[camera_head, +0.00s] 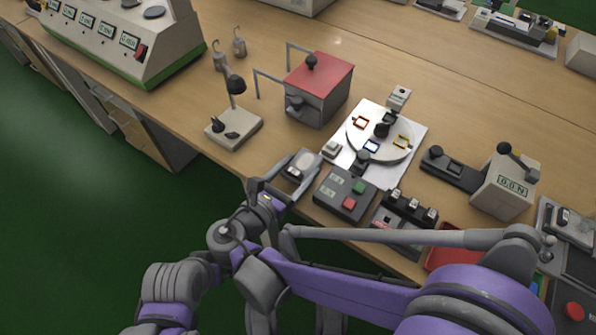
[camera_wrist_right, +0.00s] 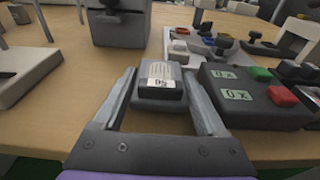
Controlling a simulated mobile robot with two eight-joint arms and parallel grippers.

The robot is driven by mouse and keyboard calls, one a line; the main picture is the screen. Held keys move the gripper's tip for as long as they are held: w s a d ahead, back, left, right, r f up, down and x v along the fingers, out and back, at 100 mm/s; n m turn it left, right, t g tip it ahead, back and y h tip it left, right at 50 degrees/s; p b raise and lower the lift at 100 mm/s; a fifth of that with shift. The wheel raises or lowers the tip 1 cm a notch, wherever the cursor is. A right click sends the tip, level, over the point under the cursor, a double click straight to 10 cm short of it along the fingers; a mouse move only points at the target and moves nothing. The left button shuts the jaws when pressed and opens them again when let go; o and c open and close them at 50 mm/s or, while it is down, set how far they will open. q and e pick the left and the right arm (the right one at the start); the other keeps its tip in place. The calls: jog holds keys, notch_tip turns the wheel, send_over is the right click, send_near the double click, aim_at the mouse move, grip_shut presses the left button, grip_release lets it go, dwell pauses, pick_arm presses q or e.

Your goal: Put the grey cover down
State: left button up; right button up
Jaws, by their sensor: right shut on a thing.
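My right gripper (camera_head: 298,168) reaches over the front edge of the bench. It is shut on a small grey block-like piece, which I take for the grey cover (camera_head: 301,162). In the right wrist view the piece (camera_wrist_right: 160,98) sits between the two fingers (camera_wrist_right: 160,82), with a pale printed label on its face. It is at or just above the wooden bench top (camera_wrist_right: 75,105); I cannot tell whether it touches. My left gripper is not in view.
A control box (camera_head: 344,195) with green and red buttons stands close right of the gripper. Behind are a red-topped grey box (camera_head: 319,88) and a white plate with a round dial (camera_head: 414,145). A lamp-like stand (camera_head: 233,131) is to the left. Bare bench lies between.

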jog(key=shift+f, duration=0.35)
jog(key=shift+f, duration=0.1)
jog(key=o, duration=1.3)
jog(key=shift+f, duration=0.1)
